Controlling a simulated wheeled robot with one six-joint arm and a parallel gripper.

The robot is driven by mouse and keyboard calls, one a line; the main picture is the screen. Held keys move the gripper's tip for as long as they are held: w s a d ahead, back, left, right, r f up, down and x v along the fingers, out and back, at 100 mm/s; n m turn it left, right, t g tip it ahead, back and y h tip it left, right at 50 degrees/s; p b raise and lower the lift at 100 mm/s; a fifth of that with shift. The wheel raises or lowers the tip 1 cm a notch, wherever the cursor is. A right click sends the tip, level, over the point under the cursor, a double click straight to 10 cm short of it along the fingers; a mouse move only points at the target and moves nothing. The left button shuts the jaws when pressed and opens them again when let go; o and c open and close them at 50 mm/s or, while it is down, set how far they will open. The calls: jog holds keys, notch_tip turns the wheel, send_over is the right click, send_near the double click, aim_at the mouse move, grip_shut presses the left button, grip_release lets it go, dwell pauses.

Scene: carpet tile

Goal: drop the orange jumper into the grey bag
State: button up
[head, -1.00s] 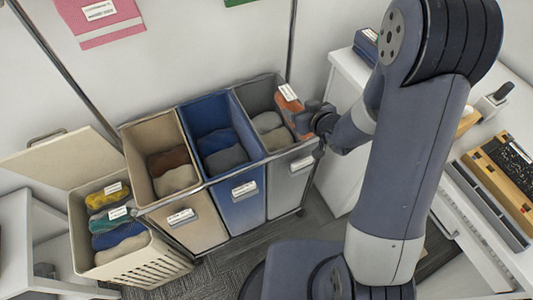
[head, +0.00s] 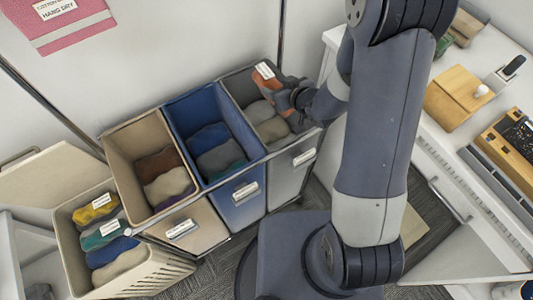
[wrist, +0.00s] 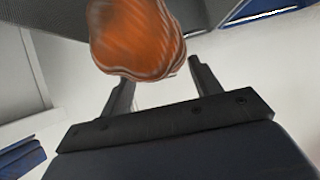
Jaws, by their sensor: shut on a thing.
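The orange jumper (head: 269,80), with a white tag, is held in my gripper (head: 284,97) and appears over the back part of the grey bag's opening. In the wrist view the orange jumper (wrist: 137,38) bulges out beyond the two fingers of my gripper (wrist: 160,72), which is shut on it. The grey bag (head: 291,172) is the right one of three bags in a row, with a white label on its front. Soft grey and tan items lie inside it. I cannot tell exactly how high the jumper is above the rim.
A blue bag (head: 235,208) and a beige bag (head: 190,238) stand left of the grey one, both with folded clothes inside. A cream basket (head: 150,276) with tagged clothes is at the lower left. A white desk (head: 440,150) with several items stands at the right.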

notch_tip(320, 180, down, 2)
jog(key=shift+f+b, duration=0.1)
jog(key=shift+b, duration=0.4)
jog(key=o, duration=1.3)
jog(key=shift+s, duration=0.1)
jog(key=v, duration=1)
jog(key=shift+s+d+r, duration=0.2)
jog(key=shift+r, duration=0.1)
